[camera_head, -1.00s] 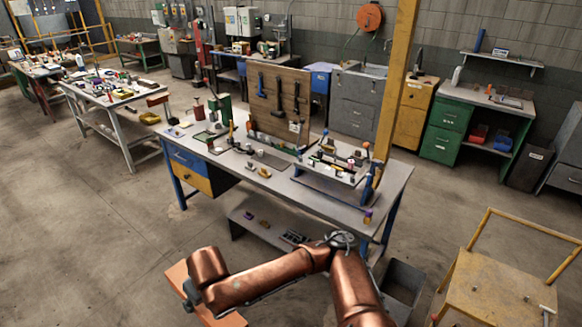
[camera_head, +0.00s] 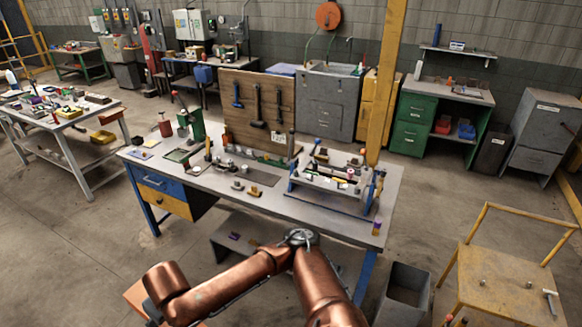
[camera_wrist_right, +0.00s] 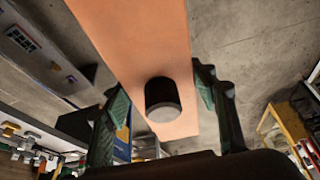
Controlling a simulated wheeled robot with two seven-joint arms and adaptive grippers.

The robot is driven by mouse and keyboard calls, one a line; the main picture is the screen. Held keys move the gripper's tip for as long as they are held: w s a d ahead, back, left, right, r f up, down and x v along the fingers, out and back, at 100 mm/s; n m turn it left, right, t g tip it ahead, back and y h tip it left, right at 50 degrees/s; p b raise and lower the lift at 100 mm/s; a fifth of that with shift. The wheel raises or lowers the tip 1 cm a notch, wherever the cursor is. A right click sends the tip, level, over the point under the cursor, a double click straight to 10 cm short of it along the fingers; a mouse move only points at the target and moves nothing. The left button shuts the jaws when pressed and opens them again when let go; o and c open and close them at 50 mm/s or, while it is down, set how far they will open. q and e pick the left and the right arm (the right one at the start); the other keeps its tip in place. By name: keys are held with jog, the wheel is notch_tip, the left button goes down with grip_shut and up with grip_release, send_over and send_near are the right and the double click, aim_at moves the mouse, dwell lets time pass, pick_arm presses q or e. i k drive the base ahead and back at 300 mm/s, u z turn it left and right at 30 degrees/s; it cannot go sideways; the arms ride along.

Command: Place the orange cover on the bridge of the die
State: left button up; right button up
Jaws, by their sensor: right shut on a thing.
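The orange cover (camera_head: 137,292) shows partly at the bottom left of the head view, low in front of the workbench, behind my copper-coloured right arm. In the right wrist view the cover (camera_wrist_right: 133,40) is a long flat orange plate with a dark cylindrical knob (camera_wrist_right: 162,98) on it. My right gripper (camera_wrist_right: 162,95) has its green-black fingers on either side of the cover and is shut on it. A fixture with blue end supports, likely the die (camera_head: 335,178), stands on the right of the bench, apart from the cover. My left gripper is not in view.
The workbench (camera_head: 230,205) carries small parts, with a tool board (camera_head: 258,108) at its back. A yellow post (camera_head: 384,85) rises behind the fixture. A grey bin (camera_head: 403,292) and a yellow trolley (camera_head: 505,280) stand at the right. Open floor lies left.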

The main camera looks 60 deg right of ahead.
aim_at(332, 173)
jog(key=z, duration=0.35)
jog(key=i, duration=1.35)
jog(key=z, duration=1.55)
jog(key=i, duration=0.8)
jog(key=z, duration=0.9)
